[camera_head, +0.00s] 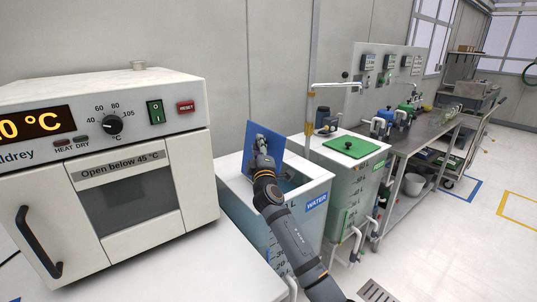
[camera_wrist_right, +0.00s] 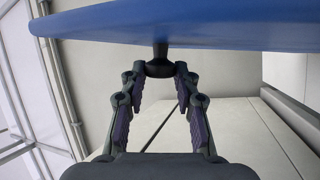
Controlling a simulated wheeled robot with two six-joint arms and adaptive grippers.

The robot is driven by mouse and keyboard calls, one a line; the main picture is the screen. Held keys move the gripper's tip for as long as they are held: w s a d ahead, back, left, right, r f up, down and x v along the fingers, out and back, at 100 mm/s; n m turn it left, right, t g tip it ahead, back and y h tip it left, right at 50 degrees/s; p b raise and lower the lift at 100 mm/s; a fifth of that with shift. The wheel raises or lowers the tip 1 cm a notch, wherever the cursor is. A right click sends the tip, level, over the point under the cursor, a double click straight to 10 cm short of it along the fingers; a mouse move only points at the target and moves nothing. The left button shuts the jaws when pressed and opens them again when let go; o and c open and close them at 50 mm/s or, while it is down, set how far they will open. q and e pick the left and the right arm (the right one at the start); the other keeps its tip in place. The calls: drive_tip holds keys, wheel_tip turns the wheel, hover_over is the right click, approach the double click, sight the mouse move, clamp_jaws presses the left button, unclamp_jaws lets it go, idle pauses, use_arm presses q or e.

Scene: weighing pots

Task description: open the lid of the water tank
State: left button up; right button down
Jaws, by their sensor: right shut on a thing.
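The water tank (camera_head: 306,222) is a white tank with a blue "WATER" label, standing right of the oven. Its blue lid (camera_head: 278,147) is tilted up steeply above the tank, and part of the dark opening shows beside my arm. My right gripper (camera_head: 262,146) is at the lid's face. In the right wrist view the blue lid (camera_wrist_right: 190,22) spans the top, and its dark knob (camera_wrist_right: 160,66) sits at the tips of my right gripper (camera_wrist_right: 160,72), which is shut on it. My left gripper is not in view.
A white oven (camera_head: 105,150) stands on the left, on a white surface. A second tank with a green lid (camera_head: 350,146) stands right of the water tank. A metal bench (camera_head: 420,135) with several jugs is beyond it. A floor drain (camera_head: 377,291) lies at the front.

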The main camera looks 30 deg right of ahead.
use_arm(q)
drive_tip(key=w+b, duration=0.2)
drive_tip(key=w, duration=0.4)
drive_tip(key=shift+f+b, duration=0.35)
use_arm(e)
drive_tip(key=shift+s+a+f+n+t+y, duration=0.1)
drive_tip(key=shift+a+n+t+y, duration=0.15)
drive_tip(key=shift+a+n, duration=0.4)
drive_tip(key=shift+a+f+n+t+y, duration=0.15)
drive_tip(key=shift+a+n+t, duration=0.2)
drive_tip(key=shift+a+n, duration=0.35)
drive_tip(key=shift+s+a+f+n+t+y, duration=0.1)
drive_tip(key=shift+a+n+t+y, duration=0.15)
drive_tip(key=shift+a+n, duration=0.4)
drive_tip(key=shift+a, duration=0.15)
drive_tip(key=c, duration=1)
unclamp_jaws()
drive_tip(key=v, duration=1.2)
